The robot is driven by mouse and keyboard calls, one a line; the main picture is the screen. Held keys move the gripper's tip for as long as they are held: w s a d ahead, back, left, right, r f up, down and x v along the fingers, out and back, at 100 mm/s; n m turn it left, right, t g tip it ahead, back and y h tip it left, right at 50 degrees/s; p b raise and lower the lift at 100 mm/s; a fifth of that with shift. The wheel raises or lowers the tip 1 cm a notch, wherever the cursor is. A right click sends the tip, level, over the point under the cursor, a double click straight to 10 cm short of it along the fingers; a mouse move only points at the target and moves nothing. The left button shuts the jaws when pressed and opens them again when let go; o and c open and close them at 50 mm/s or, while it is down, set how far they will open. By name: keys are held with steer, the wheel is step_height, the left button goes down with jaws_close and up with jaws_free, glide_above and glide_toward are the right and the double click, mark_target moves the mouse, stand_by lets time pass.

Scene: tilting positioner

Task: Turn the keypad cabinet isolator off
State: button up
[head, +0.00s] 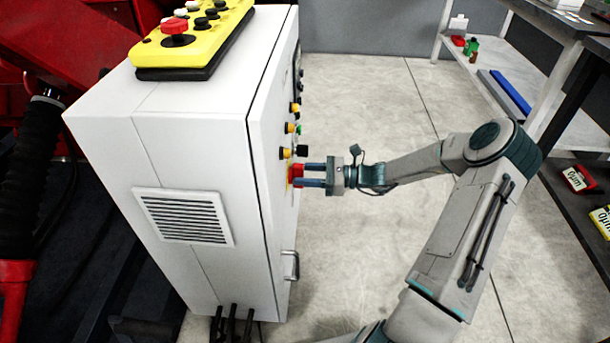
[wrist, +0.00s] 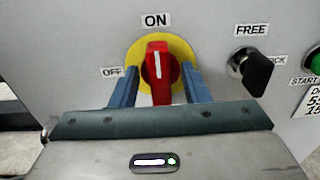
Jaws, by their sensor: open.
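The isolator is a red rotary handle (wrist: 157,75) on a yellow round plate (wrist: 183,46), on the front panel of the white keypad cabinet (head: 185,130). The handle stands about upright, with its white line toward the ON label (wrist: 155,20); the OFF label (wrist: 113,71) is to its left. In the head view the red handle (head: 296,171) shows at the cabinet's right-hand face. My gripper (wrist: 160,88) is open, with one blue finger on each side of the handle. I cannot tell whether the fingers touch it. The fingertips (head: 305,175) are close to the panel.
A black selector (wrist: 255,72) labelled FREE and a green START button (wrist: 314,62) sit right of the isolator. A yellow keypad (head: 195,40) lies on top of the cabinet. Shelving (head: 500,75) stands at the right. The floor between is clear.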

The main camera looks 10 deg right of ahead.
jaws_close()
steer(key=shift+n, duration=0.3)
steer(key=shift+s+a+f+n, duration=0.1)
steer(key=shift+s+f+n, duration=0.05)
steer(key=shift+n, duration=2.7)
steer(key=shift+s+d+f+n, duration=0.1)
steer(key=shift+f+n, duration=0.05)
steer(key=shift+n, duration=2.75)
steer(key=shift+s+a+f+n, duration=0.1)
steer(key=shift+s+f+n, duration=0.05)
steer(key=shift+n, duration=2.7)
